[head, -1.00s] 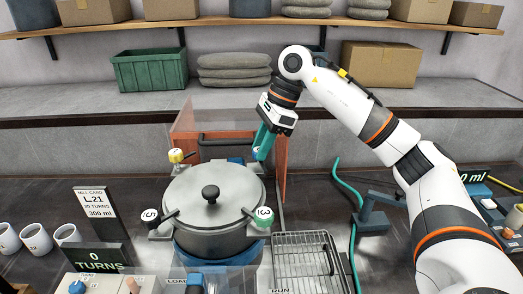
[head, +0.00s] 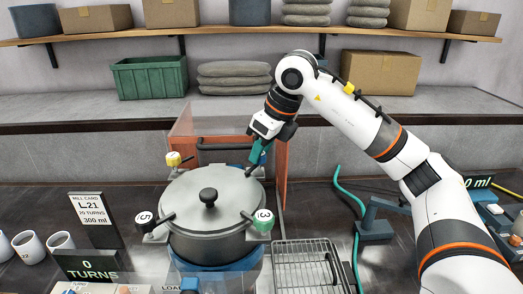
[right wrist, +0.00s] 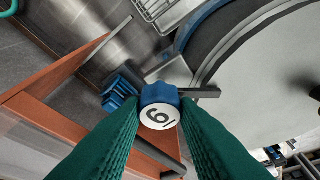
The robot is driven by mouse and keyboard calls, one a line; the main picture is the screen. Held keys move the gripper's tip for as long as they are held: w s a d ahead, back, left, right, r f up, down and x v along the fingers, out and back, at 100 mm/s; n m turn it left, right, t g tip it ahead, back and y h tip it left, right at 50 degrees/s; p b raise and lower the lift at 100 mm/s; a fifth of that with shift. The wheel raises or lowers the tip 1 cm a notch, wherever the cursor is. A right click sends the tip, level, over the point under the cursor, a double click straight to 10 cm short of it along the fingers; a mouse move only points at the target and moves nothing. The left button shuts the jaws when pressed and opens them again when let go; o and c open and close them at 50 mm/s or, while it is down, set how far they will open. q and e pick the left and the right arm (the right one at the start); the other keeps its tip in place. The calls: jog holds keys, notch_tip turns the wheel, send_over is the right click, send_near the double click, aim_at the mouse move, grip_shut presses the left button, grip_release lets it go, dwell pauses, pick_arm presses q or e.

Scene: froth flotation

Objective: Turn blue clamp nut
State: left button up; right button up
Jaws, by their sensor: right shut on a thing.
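The blue clamp nut (right wrist: 158,91) has a white cap marked 6 or 9 and sits at the rim of the grey lidded pot (head: 207,235). My right gripper (head: 257,158) reaches down to the pot's far right rim. In the right wrist view its green fingers (right wrist: 160,108) are shut on the nut, one on each side. A dark bar stands out from the nut over the lid (right wrist: 270,70). In the head view the fingers mostly hide the nut. A yellow nut (head: 173,159), a black nut (head: 145,218) and a green nut (head: 264,217) are also on the rim. My left gripper is not in view.
An orange-sided frame with clear panels (head: 281,172) stands close behind and right of the pot. A wire rack (head: 305,262) is at front right. A display (head: 93,265) reads 0 TURNS. White mugs (head: 28,245) stand at left.

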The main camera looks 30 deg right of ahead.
jog(key=shift+m, duration=0.6)
jog(key=shift+h, duration=0.3)
jog(key=o, duration=1)
jog(key=shift+s+r, duration=0.1)
jog(key=shift+r, duration=0.2)
jog(key=shift+b+v, duration=0.5)
jog(key=shift+v, duration=5.25)
